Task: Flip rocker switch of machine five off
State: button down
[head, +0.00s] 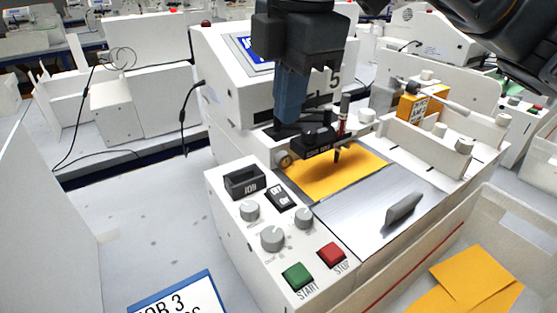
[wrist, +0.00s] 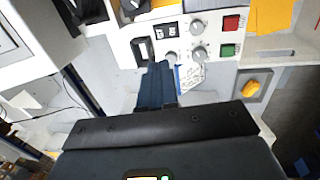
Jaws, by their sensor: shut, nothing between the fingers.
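The machine marked 5 (head: 237,75) stands in the middle of the head view. Its rocker switch (head: 281,197), black with OFF and ON lettering, sits on the front control panel between the JOB holder and the knobs. The switch also shows in the wrist view (wrist: 166,30); which side is pressed is too small to tell. My gripper (head: 287,122) points down with its blue fingers shut and empty, above and behind the switch in the head view. In the wrist view its fingertips (wrist: 158,64) appear below the switch, near the JOB holder. I see no contact with the switch.
A black JOB holder (head: 244,182), grey knobs (head: 272,238), a green START button (head: 298,276) and a red STOP button (head: 332,256) crowd the panel. The pen carriage (head: 318,142) stands over yellow paper (head: 325,180). A tray with yellow envelopes (head: 475,276) is at lower right.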

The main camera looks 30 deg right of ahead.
aim_at(278, 191)
jog(key=f, duration=0.4)
jog(key=w+f, duration=0.1)
jog(key=f, duration=0.4)
jog(key=w+f, duration=0.1)
jog(key=f, duration=0.3)
jog(key=shift+f, duration=0.35)
jog(key=shift+w+f, duration=0.1)
jog(key=shift+f, duration=0.15)
jog(key=shift+s+r, duration=0.1)
jog(key=shift+s, duration=0.7)
jog(key=shift+r, duration=0.1)
